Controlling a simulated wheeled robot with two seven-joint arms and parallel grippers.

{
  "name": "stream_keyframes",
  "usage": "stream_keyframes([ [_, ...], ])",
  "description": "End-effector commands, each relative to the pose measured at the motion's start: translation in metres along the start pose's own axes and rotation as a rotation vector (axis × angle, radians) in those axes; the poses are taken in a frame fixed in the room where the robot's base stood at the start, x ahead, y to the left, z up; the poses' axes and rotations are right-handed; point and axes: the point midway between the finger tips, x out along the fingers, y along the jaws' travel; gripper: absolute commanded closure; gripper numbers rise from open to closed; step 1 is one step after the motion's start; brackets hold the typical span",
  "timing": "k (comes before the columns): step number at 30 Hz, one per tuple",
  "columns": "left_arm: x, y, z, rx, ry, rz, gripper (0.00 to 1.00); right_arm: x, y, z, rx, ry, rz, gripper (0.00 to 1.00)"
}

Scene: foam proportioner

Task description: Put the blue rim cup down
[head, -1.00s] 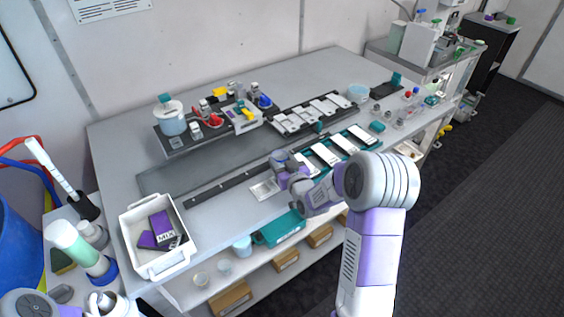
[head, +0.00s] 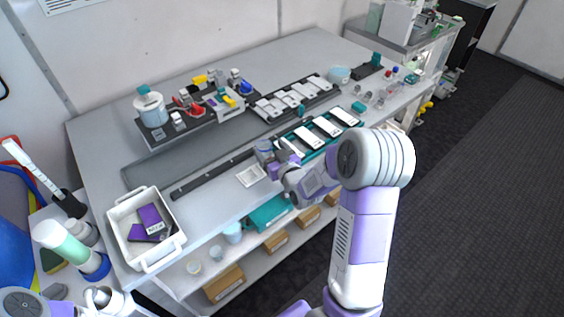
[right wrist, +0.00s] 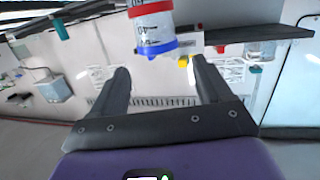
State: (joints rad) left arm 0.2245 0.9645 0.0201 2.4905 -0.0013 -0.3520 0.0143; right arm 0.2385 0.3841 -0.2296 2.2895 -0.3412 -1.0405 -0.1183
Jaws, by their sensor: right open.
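In the right wrist view, a cup (right wrist: 152,32) has a red band, a pale marked body and a blue rim at its lower end in the picture. It appears beyond my right fingertips (right wrist: 158,68), sideways between them, with a gap on both sides. The fingers are spread apart and hold nothing. In the head view my right gripper (head: 266,154) is over the front part of the bench, near a small pale tray (head: 250,176). I cannot pick out the cup there. My left gripper cannot be made out.
The grey bench (head: 100,150) carries a white bin (head: 113,213) with purple packs at front left. A device rack (head: 195,122) stands at the back. A teal tray with white slabs (head: 320,133) lies right of my gripper. Small vials stand further right. A shelf lies below.

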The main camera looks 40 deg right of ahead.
Motion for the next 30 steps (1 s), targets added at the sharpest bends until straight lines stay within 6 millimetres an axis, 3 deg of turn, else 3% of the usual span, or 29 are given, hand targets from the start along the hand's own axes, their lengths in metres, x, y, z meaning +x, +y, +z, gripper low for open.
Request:
stream_keyframes([
  [6,0.003,-0.001,0.000,-0.001,0.000,0.000,0.12,-0.049,0.001,0.001,0.000,0.000,0.003,0.22],
  [12,0.003,-0.002,0.000,-0.001,0.000,0.000,0.12,-0.075,0.001,0.000,0.000,0.001,0.001,0.22],
  [30,0.003,-0.001,0.000,0.000,0.000,0.000,0.12,-0.081,0.000,0.001,-0.001,0.001,0.001,0.22],
])
